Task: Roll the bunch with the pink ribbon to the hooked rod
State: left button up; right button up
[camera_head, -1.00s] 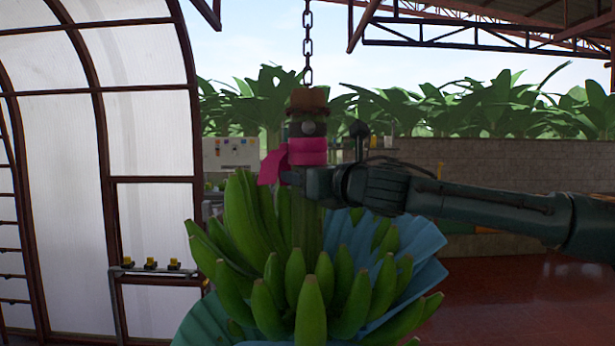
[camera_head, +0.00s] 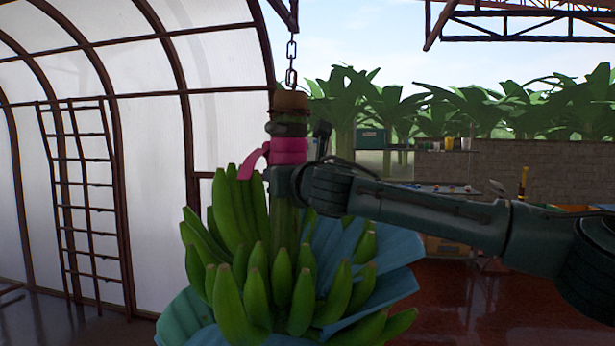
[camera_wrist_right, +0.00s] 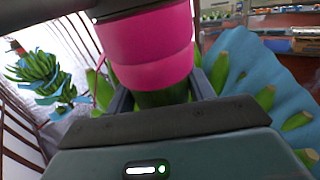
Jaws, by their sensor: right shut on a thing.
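The bunch of green bananas (camera_head: 250,285) hangs from a chain in the middle of the head view, with blue sheeting between its hands. A pink ribbon (camera_head: 289,150) is wrapped around its stem near the top; it also shows close up in the right wrist view (camera_wrist_right: 148,45). My right gripper (camera_head: 280,184) comes in from the right and is shut on the stem just below the ribbon. Its fingers stand on both sides of the stem in the wrist view (camera_wrist_right: 160,98). My left gripper is not in view. I do not see a hooked rod.
Another bunch (camera_wrist_right: 42,75) with blue sheeting hangs at the left of the wrist view. A ladder (camera_head: 85,200) stands against the translucent curved wall on the left. A low brick wall (camera_head: 490,170) and a bench lie behind on the right. Red floor (camera_head: 450,310) is open at the right.

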jog(key=shift+w+f, duration=0.15)
jog(key=shift+s+d, duration=0.2)
jog(key=shift+d, duration=0.2)
jog(key=o, duration=1.3)
jog(key=shift+w+a, duration=0.1)
jog(key=shift+a, duration=0.05)
jog(key=shift+o, duration=0.2)
